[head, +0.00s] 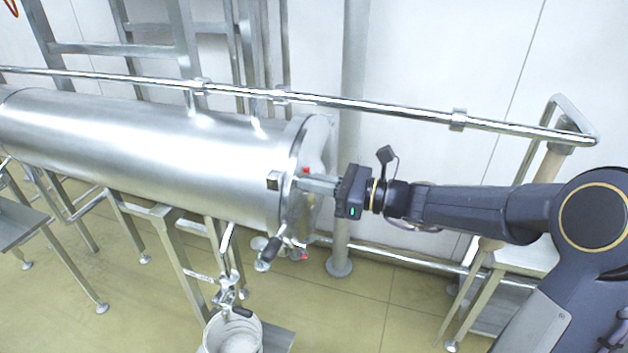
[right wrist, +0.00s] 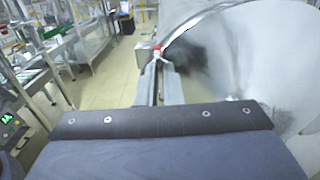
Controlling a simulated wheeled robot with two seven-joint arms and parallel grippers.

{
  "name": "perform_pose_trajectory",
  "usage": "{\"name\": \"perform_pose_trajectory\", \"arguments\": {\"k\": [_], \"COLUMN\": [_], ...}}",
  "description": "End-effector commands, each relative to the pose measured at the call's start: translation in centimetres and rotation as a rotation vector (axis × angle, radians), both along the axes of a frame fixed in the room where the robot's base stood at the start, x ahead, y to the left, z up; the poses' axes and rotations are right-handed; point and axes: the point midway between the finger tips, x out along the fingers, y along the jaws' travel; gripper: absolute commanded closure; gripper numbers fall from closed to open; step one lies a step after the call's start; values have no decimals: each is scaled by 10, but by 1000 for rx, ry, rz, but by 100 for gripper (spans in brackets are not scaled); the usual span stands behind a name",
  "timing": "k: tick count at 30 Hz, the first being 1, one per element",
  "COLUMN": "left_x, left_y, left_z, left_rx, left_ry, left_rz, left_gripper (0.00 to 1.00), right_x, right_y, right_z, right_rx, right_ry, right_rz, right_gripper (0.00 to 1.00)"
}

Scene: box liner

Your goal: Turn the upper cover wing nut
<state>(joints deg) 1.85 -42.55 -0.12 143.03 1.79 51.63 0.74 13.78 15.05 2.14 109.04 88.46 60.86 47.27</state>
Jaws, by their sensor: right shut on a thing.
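The upper cover wing nut (head: 306,170) is a small red-tipped part at the rim of the steel cylinder's round end cover (head: 318,150). My right gripper (head: 304,182) reaches in from the right with its fingers level at that nut. It is shut on the wing nut, and the fingers hide most of it. In the right wrist view, the red part of the nut (right wrist: 156,48) shows just beyond the fingertips (right wrist: 160,66), beside the pale curved cover (right wrist: 240,60). A lower red-tipped wing nut (head: 304,257) sits at the cover's bottom. My left gripper is not in view.
The long steel cylinder (head: 150,135) lies on a metal frame. A black-handled clamp (head: 270,250) hangs under its right end. A horizontal rail (head: 380,108) runs behind.

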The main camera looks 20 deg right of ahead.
Motion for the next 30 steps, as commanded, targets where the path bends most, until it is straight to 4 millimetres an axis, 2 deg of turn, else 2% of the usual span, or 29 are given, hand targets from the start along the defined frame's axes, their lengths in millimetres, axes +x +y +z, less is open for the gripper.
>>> {"name": "perform_pose_trajectory", "arguments": {"k": [6, 7, 12, 22, 30], "left_x": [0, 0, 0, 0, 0], "left_y": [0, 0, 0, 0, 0], "left_z": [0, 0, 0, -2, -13], "left_rx": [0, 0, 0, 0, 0], "left_ry": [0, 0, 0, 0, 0], "left_rz": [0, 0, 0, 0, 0], "left_gripper": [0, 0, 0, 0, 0], "right_x": [0, 0, 0, -2, -25], "right_y": [0, 0, 0, -4, -40], "right_z": [-1, -1, -1, -1, -2], "right_rx": [-1, -1, -2, -1, -2], "right_ry": [2, 2, 1, -2, -2], "right_rz": [0, 0, 0, -1, -5], "right_gripper": [100, 92, 72, 72, 72]}}
